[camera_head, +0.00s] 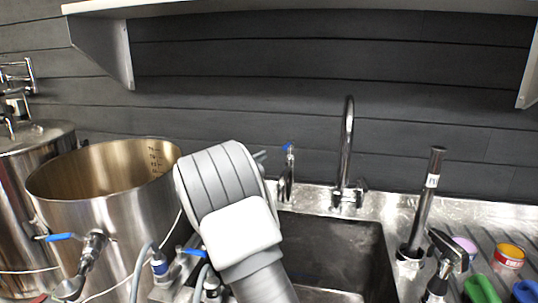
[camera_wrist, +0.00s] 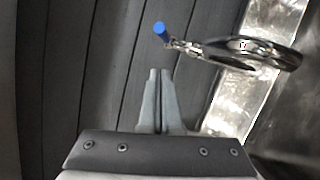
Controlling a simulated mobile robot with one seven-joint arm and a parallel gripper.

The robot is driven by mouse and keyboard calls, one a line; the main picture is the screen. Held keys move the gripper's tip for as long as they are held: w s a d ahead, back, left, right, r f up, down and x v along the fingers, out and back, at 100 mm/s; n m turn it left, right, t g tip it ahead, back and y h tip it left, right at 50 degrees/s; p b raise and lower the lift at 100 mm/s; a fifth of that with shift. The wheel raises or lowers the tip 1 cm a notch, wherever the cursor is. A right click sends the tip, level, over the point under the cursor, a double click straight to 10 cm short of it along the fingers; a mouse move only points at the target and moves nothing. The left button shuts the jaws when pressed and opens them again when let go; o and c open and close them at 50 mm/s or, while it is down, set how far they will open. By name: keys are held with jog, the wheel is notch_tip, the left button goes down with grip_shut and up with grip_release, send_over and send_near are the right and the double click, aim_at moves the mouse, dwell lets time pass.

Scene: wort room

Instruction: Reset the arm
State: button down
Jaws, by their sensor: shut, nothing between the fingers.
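My gripper (camera_wrist: 158,78) shows in the wrist view, its two narrow grey fingers together with nothing held between them. It points toward the dark plank wall (camera_wrist: 60,70). In the head view my arm rises in front of the sink (camera_head: 335,245) and hides its left part; the fingers are hidden behind the arm there. A blue-handled small tap (camera_head: 288,165) stands behind the arm, and its blue end (camera_wrist: 160,29) shows just beyond the fingertips in the wrist view, apart from them as far as I can tell.
A large open steel kettle (camera_head: 110,215) with a blue-handled valve stands left, close to my arm. A tall curved faucet (camera_head: 348,140) rises behind the sink. A shelf (camera_head: 300,8) overhangs above. Upright dark tools, cups and green items crowd the drainboard (camera_head: 470,220) at right.

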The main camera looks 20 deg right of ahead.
jog(key=v, duration=0.5)
jog(key=s+d+r+m+g+y+p, duration=0.2)
jog(key=s+d+r+m+g+y, duration=0.15)
jog(key=s, duration=0.75)
jog(key=s+d+r+m+g+y+p, duration=0.2)
jog(key=s+m+g+p, duration=0.15)
jog(key=s, duration=0.85)
jog(key=s+a+r+m+t+y+p, duration=0.1)
jog(key=s+a+y+p, duration=0.3)
jog(key=s+a+y, duration=0.5)
jog(key=s+a+m, duration=0.1)
jog(key=s+a, duration=0.2)
jog(key=s, duration=0.2)
jog(key=s+a+r, duration=0.1)
jog(key=s+a, duration=0.1)
jog(key=s, duration=0.3)
jog(key=shift+s+a+m, duration=0.2)
jog(key=shift+a+m, duration=0.2)
